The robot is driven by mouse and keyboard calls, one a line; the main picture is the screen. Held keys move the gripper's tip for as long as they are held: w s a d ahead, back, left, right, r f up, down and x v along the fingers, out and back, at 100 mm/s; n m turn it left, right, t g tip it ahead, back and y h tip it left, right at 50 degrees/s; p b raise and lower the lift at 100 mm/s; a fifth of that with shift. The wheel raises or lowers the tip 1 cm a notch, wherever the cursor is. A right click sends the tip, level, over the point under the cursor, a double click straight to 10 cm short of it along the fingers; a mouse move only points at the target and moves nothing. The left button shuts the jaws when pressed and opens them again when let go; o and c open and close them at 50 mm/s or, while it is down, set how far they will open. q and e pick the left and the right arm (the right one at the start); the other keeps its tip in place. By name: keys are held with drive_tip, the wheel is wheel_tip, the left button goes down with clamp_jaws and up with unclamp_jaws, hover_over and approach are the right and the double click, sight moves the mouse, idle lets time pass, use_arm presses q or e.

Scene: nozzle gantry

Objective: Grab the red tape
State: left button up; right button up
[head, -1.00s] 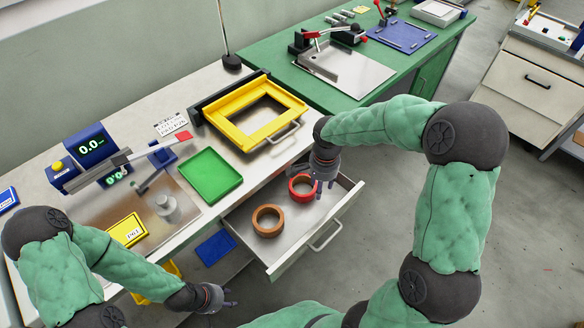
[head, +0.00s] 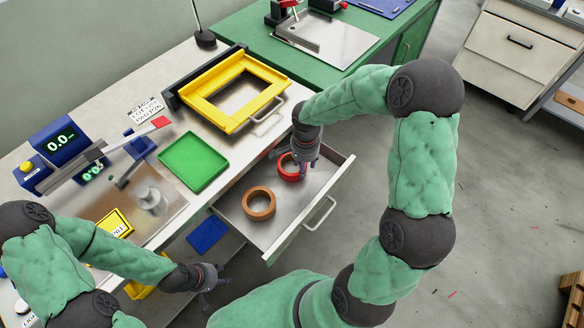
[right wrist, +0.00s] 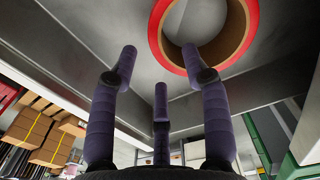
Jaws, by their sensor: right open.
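The red tape (head: 289,172) is a red ring that lies in the open drawer (head: 240,226), near its back. My right gripper (head: 303,166) is over the drawer at the red tape's right side and hides part of it. In the right wrist view the red tape (right wrist: 248,50) shows at the top, with a brown inner core. The three fingers of my right gripper (right wrist: 161,85) are spread and empty, with the right finger's tip close to the ring's lower edge. I cannot tell if they touch. My left gripper (head: 212,277) is open and empty, left of the drawer.
A green tray (head: 194,162) and a yellow frame (head: 232,95) are on the bench above. The drawer's handle (head: 320,214) sticks out at its front.

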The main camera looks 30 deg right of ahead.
wheel_tip(320, 180, down, 4)
drive_tip(key=shift+s+r+b, duration=0.1)
drive_tip(key=shift+b, duration=0.55)
clamp_jaws()
drive_tip(key=shift+r, duration=0.2)
